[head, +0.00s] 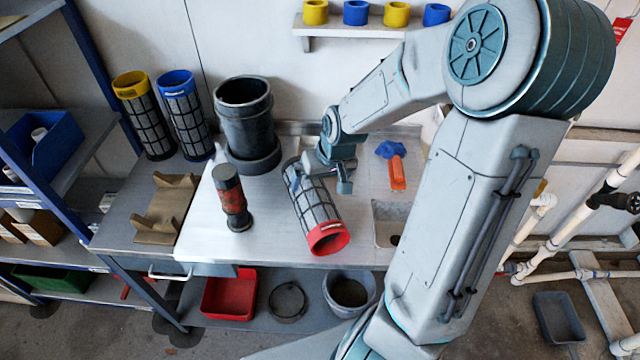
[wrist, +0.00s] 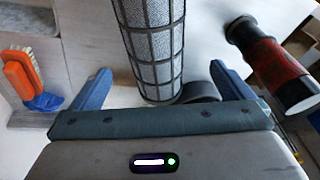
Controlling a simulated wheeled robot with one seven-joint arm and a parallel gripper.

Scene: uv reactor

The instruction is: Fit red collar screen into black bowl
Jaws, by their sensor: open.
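The red collar screen is a grey mesh cylinder (head: 314,205) with a red collar (head: 328,238). It appears to lie on the bench, collar towards the front edge. The black bowl (head: 245,110) is a tall dark open-topped vessel standing upright at the back of the bench, left of the screen. My gripper (head: 320,182) is open at the screen's far end. In the wrist view the mesh (wrist: 152,40) runs between my two spread fingers, with gaps visible on both sides. The red collar is out of the wrist view.
A dark cylinder with a red band (head: 232,198) stands left of the screen. Yellow-collared (head: 142,115) and blue-collared (head: 187,115) screens stand at the back left. A brown cradle (head: 166,208) lies at left. An orange brush (head: 397,172) and a sink (head: 390,222) are at right.

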